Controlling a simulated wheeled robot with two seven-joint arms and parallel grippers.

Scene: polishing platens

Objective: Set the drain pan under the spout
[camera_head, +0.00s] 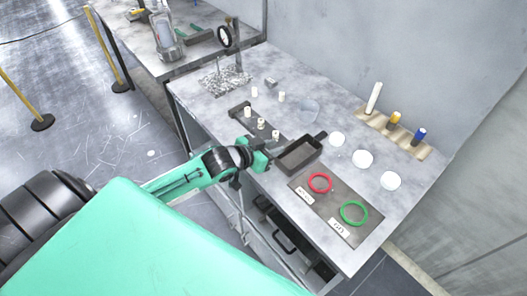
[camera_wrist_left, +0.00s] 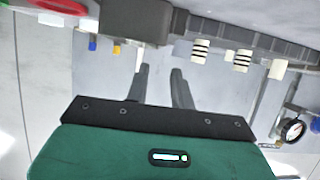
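The drain pan appears to be the dark rectangular tray (camera_head: 300,155) with a short handle on its far side, resting on the grey bench. A dark block, probably its wall, shows at the top of the left wrist view (camera_wrist_left: 150,22). My left gripper (camera_head: 280,147) is at the pan's left side in the head view. In the left wrist view its two fingers (camera_wrist_left: 160,70) are apart with nothing between them. Whether they touch the pan I cannot tell. I cannot clearly identify the spout. My right gripper is not in view.
White cylinders (camera_head: 261,123) stand along a dark bar left of the pan. A mat with a red ring (camera_head: 320,182) and a green ring (camera_head: 354,213) lies nearer the front. A dial (camera_head: 225,36) stands at the back.

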